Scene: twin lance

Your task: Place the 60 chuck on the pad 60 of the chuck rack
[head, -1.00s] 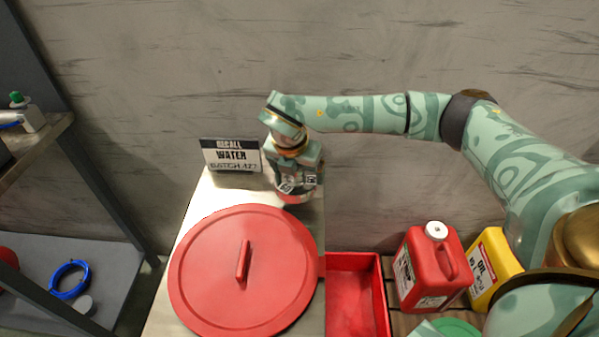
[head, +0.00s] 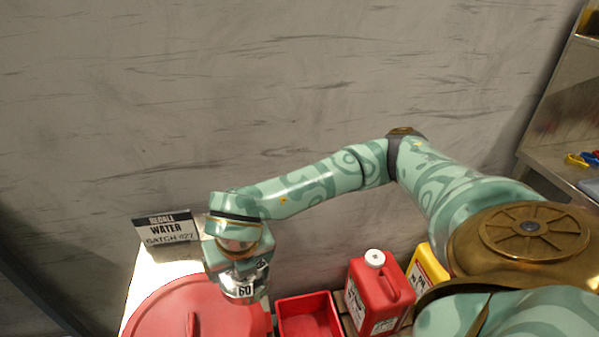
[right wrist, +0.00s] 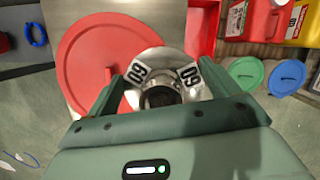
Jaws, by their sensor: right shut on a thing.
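The 60 chuck (head: 243,291) is a silver metal piece with black "60" labels, held above the right edge of a large red lid. It also shows in the right wrist view (right wrist: 161,64), where two "60" labels face the camera. My right gripper (head: 240,272) is shut on it, its fingers on either side of the chuck in the right wrist view (right wrist: 160,92). My left gripper is not in view. I see no chuck rack or pad 60 in these frames.
A red tray (head: 310,318), a red jug (head: 379,290) and a yellow oil jug (head: 424,265) stand to the right. A shelf with tools (head: 570,160) is at far right.

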